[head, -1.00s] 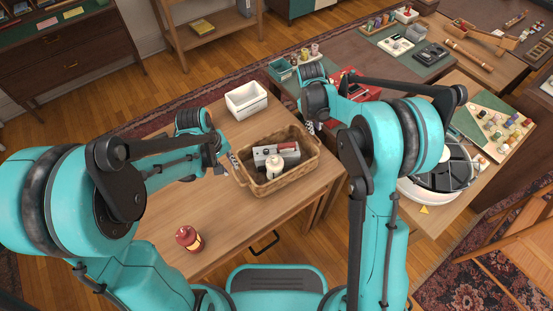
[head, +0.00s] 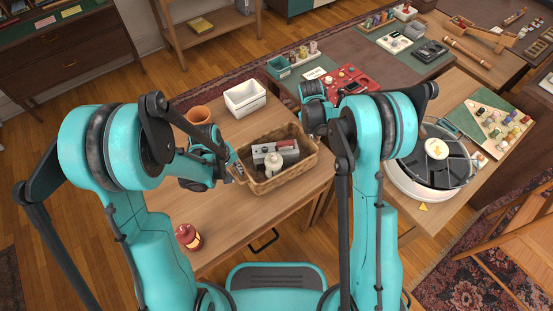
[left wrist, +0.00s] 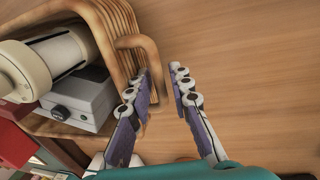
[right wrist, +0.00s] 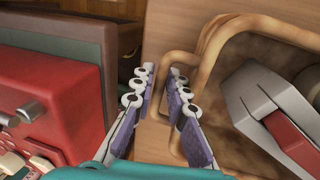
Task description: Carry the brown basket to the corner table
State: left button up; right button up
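The brown wicker basket (head: 271,184) stands on the wooden table (head: 225,228) in the head view. It holds a grey box-shaped item (head: 268,149) with a red part, and a cream bottle (head: 273,165). My left gripper (left wrist: 162,80) is open at the basket's left end, with the loop handle (left wrist: 150,47) between its fingers. My right gripper (right wrist: 162,76) is open at the other end, with that loop handle (right wrist: 178,56) between its fingers. In the head view my right arm hides the right fingers. I cannot tell which surface is the corner table.
A white tub (head: 245,98) and a terracotta pot (head: 199,115) stand behind the basket. A red jar (head: 188,236) stands at the front left. A red device (head: 352,80) lies on the dark table beyond. A round white-rimmed machine (head: 412,190) stands on the right table.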

pick_arm(q)
grip_shut()
pick_arm(e)
grip_shut()
pick_arm(q)
jog(key=shift+r, duration=0.1)
pick_arm(e)
jog(key=shift+r, duration=0.15)
